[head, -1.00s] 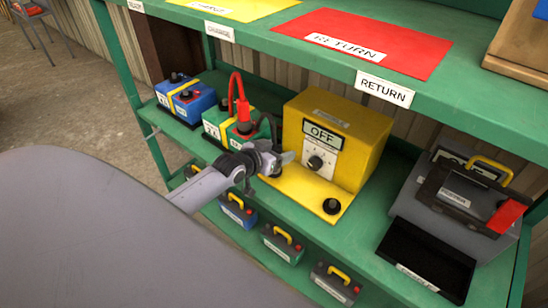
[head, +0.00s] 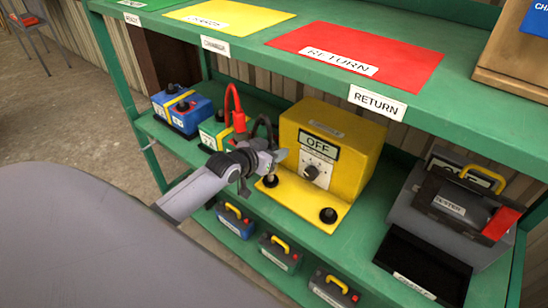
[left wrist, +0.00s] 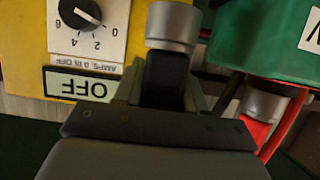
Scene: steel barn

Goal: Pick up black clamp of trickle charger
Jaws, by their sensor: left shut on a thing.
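The yellow trickle charger (head: 350,150), its sign reading OFF, stands on the middle green shelf. My left gripper (head: 279,157) is over the charger's left front post (head: 270,181). It is shut on the black clamp, whose dark body (left wrist: 166,80) shows between the fingers in the left wrist view, with a grey metal end (left wrist: 172,24). In the head view the gripper mostly hides the clamp; I cannot tell whether it touches the post. A black cable (head: 264,119) arcs down to it. The red clamp (head: 239,122) sits on the green battery (head: 210,130). My right gripper is not in view.
A blue battery (head: 190,110) stands farther left on the same shelf. A black tray (head: 425,265) and a grey tester (head: 460,200) are at the right. The upper shelf (head: 450,75) overhangs the charger. Several small batteries stand on the lower shelf.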

